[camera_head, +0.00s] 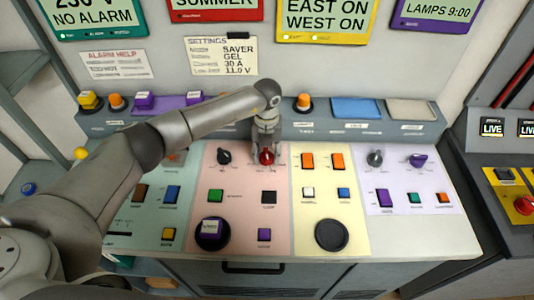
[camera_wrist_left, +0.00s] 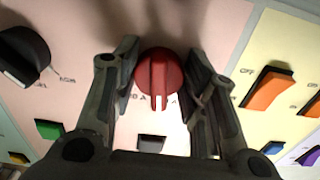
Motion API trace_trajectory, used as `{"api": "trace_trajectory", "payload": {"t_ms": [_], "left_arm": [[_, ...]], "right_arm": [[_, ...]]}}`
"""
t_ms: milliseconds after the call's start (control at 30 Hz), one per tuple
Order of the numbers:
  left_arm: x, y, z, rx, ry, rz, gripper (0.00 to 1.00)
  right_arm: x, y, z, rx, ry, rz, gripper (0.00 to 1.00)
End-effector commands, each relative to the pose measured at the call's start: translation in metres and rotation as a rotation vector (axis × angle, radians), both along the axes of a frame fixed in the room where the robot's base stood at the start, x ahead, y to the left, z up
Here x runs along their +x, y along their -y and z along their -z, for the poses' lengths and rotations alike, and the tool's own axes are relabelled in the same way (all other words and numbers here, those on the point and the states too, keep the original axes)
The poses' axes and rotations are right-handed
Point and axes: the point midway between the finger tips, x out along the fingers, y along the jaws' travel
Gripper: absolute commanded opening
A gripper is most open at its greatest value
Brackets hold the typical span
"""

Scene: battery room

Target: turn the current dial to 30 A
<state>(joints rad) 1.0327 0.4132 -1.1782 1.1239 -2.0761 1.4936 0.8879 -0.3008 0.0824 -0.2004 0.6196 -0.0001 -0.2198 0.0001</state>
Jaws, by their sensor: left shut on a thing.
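The red current dial (camera_head: 267,157) sits on the pink panel section (camera_head: 222,168), right of a black knob (camera_head: 224,157). In the left wrist view the dial (camera_wrist_left: 158,68) is between my fingers, its pale pointer line toward the bottom of the picture. A label beside it is partly covered; I can read only an "A". My left gripper (camera_head: 266,145) reaches down over the dial and is shut on it; its two fingers also show in the left wrist view (camera_wrist_left: 161,85). A settings card (camera_head: 222,56) on the wall lists "30 A". My right gripper is not in view.
Orange rocker switches (camera_head: 308,161) stand close to the right on the yellow section. A green button (camera_head: 215,196) and a dark button (camera_head: 269,197) are in front of the dial. A shelf (camera_head: 330,129) with lamps runs behind. My left arm covers part of the panel's left side.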

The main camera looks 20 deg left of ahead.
Motion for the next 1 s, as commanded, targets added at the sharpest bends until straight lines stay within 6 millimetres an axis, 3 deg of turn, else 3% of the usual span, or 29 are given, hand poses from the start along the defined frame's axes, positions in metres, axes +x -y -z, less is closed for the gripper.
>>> {"api": "trace_trajectory", "payload": {"t_ms": [400, 933, 967, 1000], "left_arm": [[0.0016, -0.0015, -0.0021, 0.001, 0.005, -0.196, 0.16], [0.002, -0.0015, -0.0027, 0.0, 0.006, -0.223, 0.16], [0.002, -0.0015, -0.0027, 0.0, 0.006, -0.223, 0.41], [0.002, -0.0015, -0.0027, 0.0, 0.006, -0.223, 0.46]], "right_arm": [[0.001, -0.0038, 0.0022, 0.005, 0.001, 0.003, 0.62], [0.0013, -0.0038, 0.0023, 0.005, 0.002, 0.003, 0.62], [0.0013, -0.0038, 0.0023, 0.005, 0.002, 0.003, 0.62], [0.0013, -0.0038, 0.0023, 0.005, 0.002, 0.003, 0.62]]}}
